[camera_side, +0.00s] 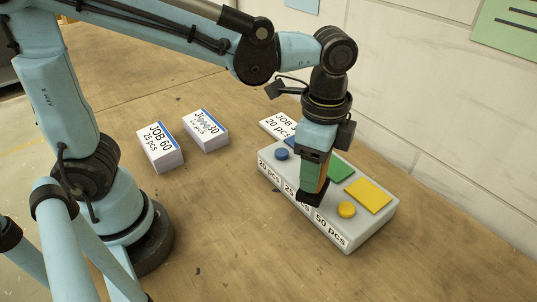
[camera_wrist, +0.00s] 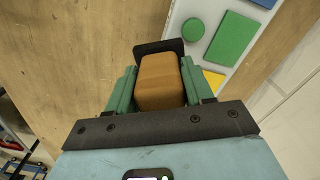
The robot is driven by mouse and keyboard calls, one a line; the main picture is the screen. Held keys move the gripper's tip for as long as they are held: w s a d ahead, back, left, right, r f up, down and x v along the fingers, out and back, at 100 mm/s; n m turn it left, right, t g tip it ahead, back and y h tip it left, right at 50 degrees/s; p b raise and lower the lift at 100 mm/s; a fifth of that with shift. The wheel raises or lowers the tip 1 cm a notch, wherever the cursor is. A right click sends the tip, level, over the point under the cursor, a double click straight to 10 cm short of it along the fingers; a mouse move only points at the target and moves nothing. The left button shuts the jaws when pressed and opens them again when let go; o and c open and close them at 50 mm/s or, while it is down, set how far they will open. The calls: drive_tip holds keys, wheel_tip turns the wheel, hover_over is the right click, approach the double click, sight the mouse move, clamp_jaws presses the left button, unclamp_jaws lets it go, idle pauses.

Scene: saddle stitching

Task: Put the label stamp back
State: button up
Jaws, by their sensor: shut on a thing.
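The label stamp is an orange-brown wooden block with a black foot. It shows in the wrist view (camera_wrist: 158,82) between the green fingers of my gripper (camera_wrist: 160,88), which is shut on it. In the side view my gripper (camera_side: 316,160) points down, and the stamp's black foot (camera_side: 311,197) overlaps the front edge of a pale grey block (camera_side: 350,240). Whether the foot touches the block I cannot tell. The block has a blue knob (camera_side: 281,154), a yellow knob (camera_side: 347,209), a green pad (camera_side: 340,170) and a yellow pad (camera_side: 369,195). A green round knob (camera_wrist: 192,30) shows in the wrist view.
Paper stacks marked JOB 60 (camera_side: 160,148) and JOB 30 (camera_side: 206,131) stand left of the block. A mark covers part of JOB 30's top. Another JOB stack (camera_side: 278,124) lies behind the block. The wooden table (camera_side: 230,230) is clear in front; a wall rises at right.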

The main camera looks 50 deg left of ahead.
drive_tip(key=s+d+m, duration=0.5)
drive_tip(key=s+d, duration=0.5)
drive_tip(key=d, duration=0.2)
drive_tip(key=shift+s+f, duration=0.15)
drive_tip(key=shift+f, duration=2.1)
drive_tip(key=shift+s+f, duration=0.15)
drive_tip(key=shift+f, duration=2.05)
drive_tip(key=shift+f, duration=0.15)
drive_tip(key=o, duration=0.9)
drive_tip(key=shift+o, duration=0.2)
